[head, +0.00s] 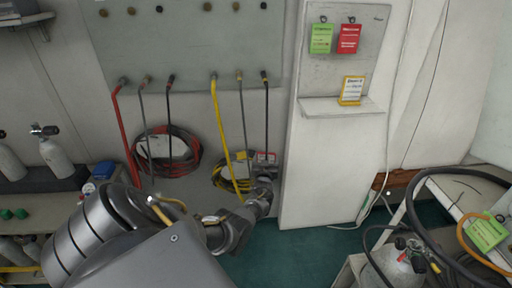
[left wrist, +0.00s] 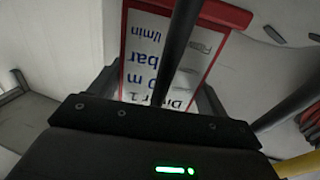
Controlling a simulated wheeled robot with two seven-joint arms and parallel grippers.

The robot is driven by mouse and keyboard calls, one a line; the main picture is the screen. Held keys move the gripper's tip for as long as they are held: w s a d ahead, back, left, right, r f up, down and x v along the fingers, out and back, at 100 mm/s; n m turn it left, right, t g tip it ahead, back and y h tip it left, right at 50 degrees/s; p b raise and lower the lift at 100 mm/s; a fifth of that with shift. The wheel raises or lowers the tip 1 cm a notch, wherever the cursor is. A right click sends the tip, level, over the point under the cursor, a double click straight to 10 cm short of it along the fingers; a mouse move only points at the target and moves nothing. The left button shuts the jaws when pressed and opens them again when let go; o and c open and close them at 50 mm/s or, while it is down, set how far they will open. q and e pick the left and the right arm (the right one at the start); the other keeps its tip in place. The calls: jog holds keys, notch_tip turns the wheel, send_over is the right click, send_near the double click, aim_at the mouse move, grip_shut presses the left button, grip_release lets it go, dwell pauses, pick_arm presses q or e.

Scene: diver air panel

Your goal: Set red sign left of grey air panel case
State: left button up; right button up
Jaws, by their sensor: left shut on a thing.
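My left gripper (head: 264,172) reaches up in front of the wall, near the lower ends of the hanging hoses. It is shut on the red sign (left wrist: 165,55), a white card with a red frame and dark print, upside down in the left wrist view. My right gripper is out of view.
Red, yellow and dark hoses hang around the left gripper, with a coiled hose (head: 170,150) to its left. A shelf (head: 340,107) at right holds a yellow-framed sign (head: 351,90); green (head: 321,38) and red (head: 348,38) tags hang above. Gas cylinders (head: 57,157) stand at left.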

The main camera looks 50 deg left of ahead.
pick_arm(q)
jog(key=w+d+f+m+t+h, duration=0.3)
jog(key=d+m+h, duration=0.15)
jog(key=d, duration=0.75)
jog(key=s+d+r+m+t+h, duration=0.15)
jog(key=d+r+h, duration=0.25)
jog(key=d, duration=0.8)
jog(key=s+d+r+m+h, duration=0.1)
jog(key=s+d+r, duration=0.3)
jog(key=d+r, duration=0.25)
jog(key=s+d+r+m+h, duration=0.1)
jog(key=s+d+r+h, duration=0.1)
jog(key=s+d+r, duration=0.8)
jog(key=s+r, duration=0.4)
jog(key=r, duration=0.2)
jog(key=shift+s+m, duration=0.25)
jog(key=shift+m, duration=0.05)
